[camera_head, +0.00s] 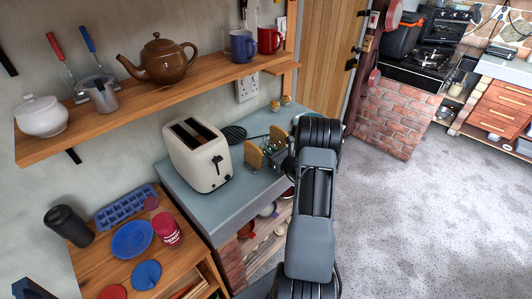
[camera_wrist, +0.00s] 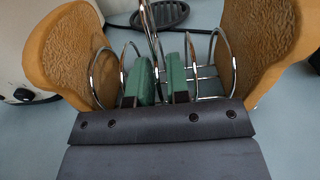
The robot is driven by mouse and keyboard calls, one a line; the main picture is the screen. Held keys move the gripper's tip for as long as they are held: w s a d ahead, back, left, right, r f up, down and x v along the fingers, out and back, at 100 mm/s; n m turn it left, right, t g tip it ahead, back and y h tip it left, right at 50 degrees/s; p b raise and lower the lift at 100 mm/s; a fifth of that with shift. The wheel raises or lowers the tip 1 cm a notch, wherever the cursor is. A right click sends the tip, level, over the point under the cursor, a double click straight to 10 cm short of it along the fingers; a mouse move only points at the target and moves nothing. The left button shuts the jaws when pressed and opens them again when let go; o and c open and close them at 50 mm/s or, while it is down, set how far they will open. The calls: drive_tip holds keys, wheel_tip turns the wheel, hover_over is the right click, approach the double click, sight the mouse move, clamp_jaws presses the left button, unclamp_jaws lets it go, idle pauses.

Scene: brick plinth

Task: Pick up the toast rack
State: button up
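The toast rack (camera_head: 264,147) stands on the blue-grey counter right of the toaster. It has wire loops (camera_wrist: 103,72) and a brown slice-shaped piece at each end, the left one (camera_wrist: 66,55) and the right one (camera_wrist: 262,45). My gripper (camera_wrist: 160,78) is down among the loops from above. Its two green-padded fingers are close together on either side of the middle loop, between the brown pieces. In the head view my arm hides part of the rack and most of my gripper (camera_head: 281,141).
A cream toaster (camera_head: 196,155) stands close on the left. A black slotted utensil (camera_head: 235,134) lies behind the rack. A wooden shelf (camera_head: 215,79) with a brown teapot (camera_head: 161,60) and mugs hangs above. Open floor (camera_head: 430,220) lies to the right.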

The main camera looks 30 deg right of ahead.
drive_tip(key=shift+w+a, duration=0.2)
drive_tip(key=shift+w, duration=0.9)
drive_tip(key=shift+c, duration=0.2)
clamp_jaws()
drive_tip(key=shift+r, duration=0.1)
